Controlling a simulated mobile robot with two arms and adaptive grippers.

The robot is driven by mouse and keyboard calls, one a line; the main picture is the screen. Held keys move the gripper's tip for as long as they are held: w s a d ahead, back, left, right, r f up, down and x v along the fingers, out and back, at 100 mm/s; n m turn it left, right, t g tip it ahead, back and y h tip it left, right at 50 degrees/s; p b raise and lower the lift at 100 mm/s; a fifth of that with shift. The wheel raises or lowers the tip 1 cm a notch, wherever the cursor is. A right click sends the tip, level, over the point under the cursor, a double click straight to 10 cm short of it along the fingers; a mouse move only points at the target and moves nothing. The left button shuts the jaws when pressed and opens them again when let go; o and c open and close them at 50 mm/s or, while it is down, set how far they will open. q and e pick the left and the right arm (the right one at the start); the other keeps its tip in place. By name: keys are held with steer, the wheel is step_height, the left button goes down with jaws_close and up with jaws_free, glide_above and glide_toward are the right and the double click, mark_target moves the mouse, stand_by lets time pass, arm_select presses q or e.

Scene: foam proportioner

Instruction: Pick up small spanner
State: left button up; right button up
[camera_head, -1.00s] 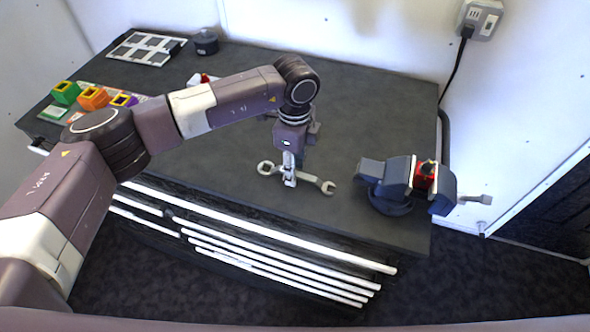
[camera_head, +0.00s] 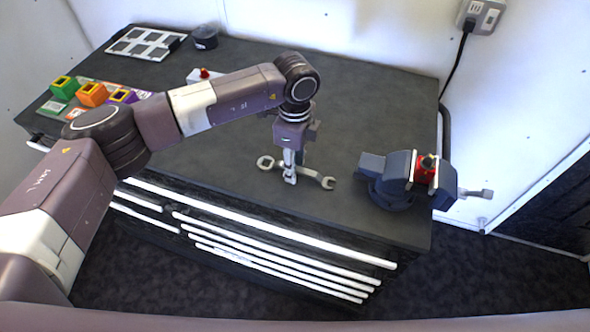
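The small spanner (camera_head: 315,177) is grey metal and lies on the dark workbench top (camera_head: 360,115) near its front edge. One open-ended head points right, and a ring-like head is at the left end. My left gripper (camera_head: 290,178) points down at the middle of the spanner, its fingertips overlapping the handle. The fingers look close together from this side. I cannot tell whether they grip the handle, and part of it is hidden behind them. My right gripper is not in view.
A blue-grey vise (camera_head: 397,172) with a red part (camera_head: 425,170) stands right of the spanner. A dark round container (camera_head: 205,37) stands at the back.

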arm_select(q)
steer(key=shift+c, duration=0.5)
jaws_close()
steer(key=shift+r, duration=0.1)
steer(key=shift+r+p, duration=0.2)
steer(key=shift+p, duration=0.15)
steer(key=shift+r, duration=0.2)
step_height(320, 180, up, 20)
steer(key=b, duration=0.6)
steer(key=shift+f, duration=0.2)
